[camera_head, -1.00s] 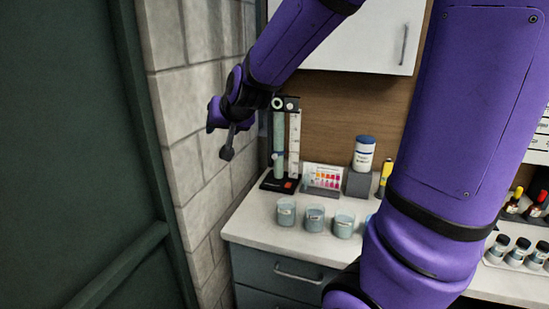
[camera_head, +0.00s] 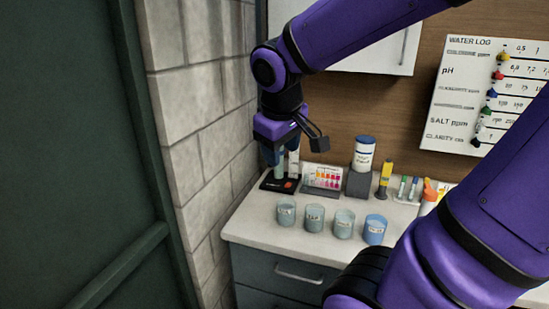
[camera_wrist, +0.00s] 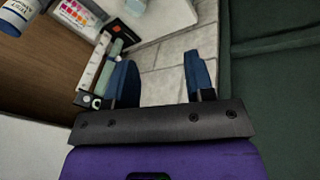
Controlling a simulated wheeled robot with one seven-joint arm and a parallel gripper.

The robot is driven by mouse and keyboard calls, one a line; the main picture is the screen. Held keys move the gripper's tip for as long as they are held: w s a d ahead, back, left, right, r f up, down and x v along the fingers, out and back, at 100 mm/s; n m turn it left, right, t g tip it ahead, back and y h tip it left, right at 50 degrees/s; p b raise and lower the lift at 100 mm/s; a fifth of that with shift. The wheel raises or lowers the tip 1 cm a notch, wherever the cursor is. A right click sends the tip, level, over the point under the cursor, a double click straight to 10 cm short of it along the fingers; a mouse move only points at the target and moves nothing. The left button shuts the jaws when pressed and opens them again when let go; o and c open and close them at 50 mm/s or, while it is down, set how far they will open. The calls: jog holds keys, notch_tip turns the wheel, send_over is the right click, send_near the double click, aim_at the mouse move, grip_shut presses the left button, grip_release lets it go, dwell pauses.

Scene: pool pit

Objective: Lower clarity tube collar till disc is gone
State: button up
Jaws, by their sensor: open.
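The clarity tube (camera_head: 279,168) stands upright on a black base (camera_head: 272,184) at the back left of the counter. A white scale (camera_head: 294,165) stands beside it. My gripper (camera_head: 271,157) points down at the tube's upper part and hides its top and collar in the head view. In the wrist view my gripper (camera_wrist: 160,65) is open, with nothing between its blue fingers. The greenish tube (camera_wrist: 113,52) lies to the left of the fingers there, outside the gap. A dark ringed piece (camera_wrist: 94,102), perhaps the collar, shows beside the left finger. The disc cannot be made out.
Several labelled cups (camera_head: 314,217) line the counter's front. A colour chart (camera_head: 323,178), a white bottle with a blue cap (camera_head: 364,153) and a yellow marker (camera_head: 385,174) stand behind. A block wall (camera_head: 200,120) is close at left; a white cabinet (camera_head: 370,45) hangs above.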

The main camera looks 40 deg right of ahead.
jog(key=w+d+f+n+g+h, duration=0.3)
jog(key=w+d+f+n+h, duration=0.4)
jog(key=w+d+f+h, duration=0.55)
jog(key=w+d+f+n+t, duration=0.3)
jog(key=w+f+n+t, duration=0.2)
jog(key=w+n, duration=0.3)
jog(key=w+d+f+n+t, duration=0.2)
jog(key=w+f+n+t, duration=0.2)
jog(key=w+f+n, duration=0.3)
jog(key=shift+n, duration=0.5)
jog(key=x, duration=0.3)
jog(key=r+x, duration=0.1)
jog(key=x, duration=0.3)
jog(key=r+x, duration=0.1)
jog(key=x, duration=0.2)
jog(key=shift+w+d, duration=0.25)
jog(key=shift+d, duration=0.15)
